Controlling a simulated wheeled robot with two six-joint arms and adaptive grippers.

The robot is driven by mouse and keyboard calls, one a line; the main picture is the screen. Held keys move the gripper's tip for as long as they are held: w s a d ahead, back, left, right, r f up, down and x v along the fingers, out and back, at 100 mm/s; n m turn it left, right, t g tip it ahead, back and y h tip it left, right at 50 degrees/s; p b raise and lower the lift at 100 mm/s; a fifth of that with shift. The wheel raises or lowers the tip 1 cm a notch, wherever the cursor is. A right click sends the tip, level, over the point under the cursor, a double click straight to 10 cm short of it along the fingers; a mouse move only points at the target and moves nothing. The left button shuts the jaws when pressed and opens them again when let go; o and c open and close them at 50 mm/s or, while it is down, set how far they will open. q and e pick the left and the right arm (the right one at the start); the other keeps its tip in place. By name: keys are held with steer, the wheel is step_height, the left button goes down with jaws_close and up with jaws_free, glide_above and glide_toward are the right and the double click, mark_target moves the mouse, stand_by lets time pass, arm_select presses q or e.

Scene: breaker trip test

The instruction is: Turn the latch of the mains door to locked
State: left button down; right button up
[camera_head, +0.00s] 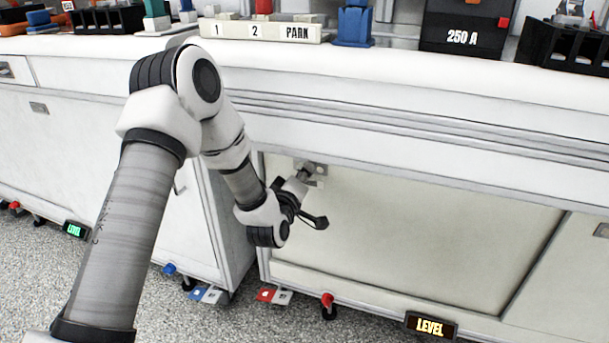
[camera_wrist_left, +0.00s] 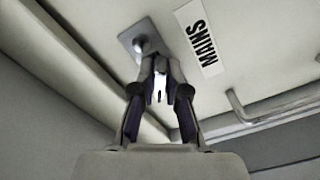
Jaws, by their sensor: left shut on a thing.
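The mains door (camera_head: 420,236) is a cream panel in the white bench front, and it looks closed. In the left wrist view the door (camera_wrist_left: 255,50) carries a label reading MAINS (camera_wrist_left: 198,38). The latch has a grey plate (camera_wrist_left: 140,42) at the door's upper left corner, which also shows in the head view (camera_head: 320,170). My left gripper (camera_wrist_left: 160,90) is shut on the latch's light grey handle, in front of the plate. In the head view my left gripper (camera_head: 298,186) reaches the same corner. The fingers partly hide the handle, so its exact angle is unclear. My right gripper is out of view.
A metal bar handle (camera_wrist_left: 270,110) sits beside the label. The worktop above holds a block marked 1, 2, PARK (camera_head: 262,31) and a black 250 A unit (camera_head: 465,28). A LEVEL display (camera_head: 431,325) and red-and-white tags (camera_head: 274,295) are low along the front.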

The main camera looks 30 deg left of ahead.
arm_select(q)
steer(key=n+b, duration=0.2)
steer(key=n, duration=0.4)
steer(key=shift+n, duration=0.3)
stand_by(0.4)
steer(key=c, duration=1.2)
jaws_free()
steer(key=shift+s, duration=0.1)
steer(key=v, duration=1.1)
steer(key=shift+s+d, duration=0.2)
steer(key=shift+s, duration=0.2)
